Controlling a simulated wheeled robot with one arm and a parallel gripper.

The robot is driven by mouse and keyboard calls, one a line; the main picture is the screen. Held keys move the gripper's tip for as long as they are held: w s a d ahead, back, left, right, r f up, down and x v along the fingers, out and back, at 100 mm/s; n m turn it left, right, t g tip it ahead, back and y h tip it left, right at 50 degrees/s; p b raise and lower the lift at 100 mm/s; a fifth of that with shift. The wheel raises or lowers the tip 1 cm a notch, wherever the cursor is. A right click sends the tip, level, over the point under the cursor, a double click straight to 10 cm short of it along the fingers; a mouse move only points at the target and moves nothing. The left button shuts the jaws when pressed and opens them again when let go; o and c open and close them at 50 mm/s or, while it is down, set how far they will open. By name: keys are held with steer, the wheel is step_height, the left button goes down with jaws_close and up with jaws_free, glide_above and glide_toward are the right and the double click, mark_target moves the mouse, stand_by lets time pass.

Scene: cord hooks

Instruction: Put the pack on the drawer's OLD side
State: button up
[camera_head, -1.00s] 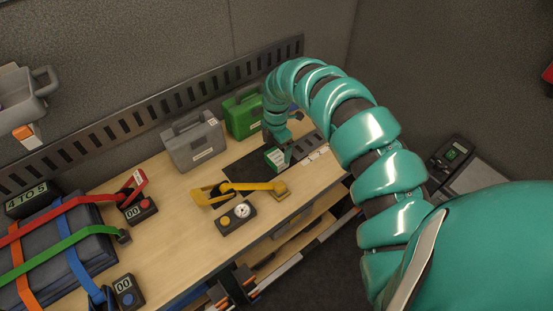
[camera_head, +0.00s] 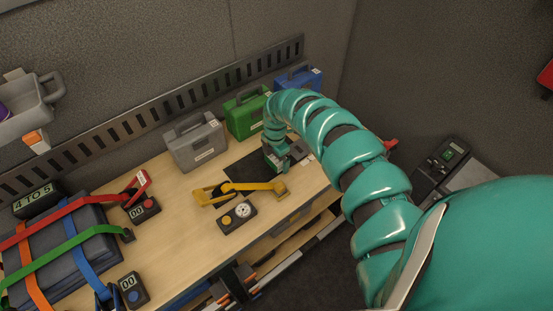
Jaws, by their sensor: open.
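My gripper (camera_head: 277,157) is low over the dark mat (camera_head: 240,171) at the right part of the bench, and it is open. A small green-and-white pack (camera_head: 270,159) is at its fingers, partly covered by them. I cannot tell whether the fingers touch it. Drawer-like fronts and shelves (camera_head: 290,226) show under the bench's front edge. I can make out no OLD label, and my arm hides the bench's right end.
Grey (camera_head: 195,141), green (camera_head: 246,113) and blue (camera_head: 298,79) cases stand along the slotted rail. A yellow clamp arm (camera_head: 250,187) and a dial box (camera_head: 237,217) lie in front of the mat. A strapped dark case (camera_head: 65,255) fills the left.

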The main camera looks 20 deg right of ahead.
steer(key=c, duration=1.1)
steer(key=shift+c, duration=0.2)
steer(key=shift+r, duration=0.1)
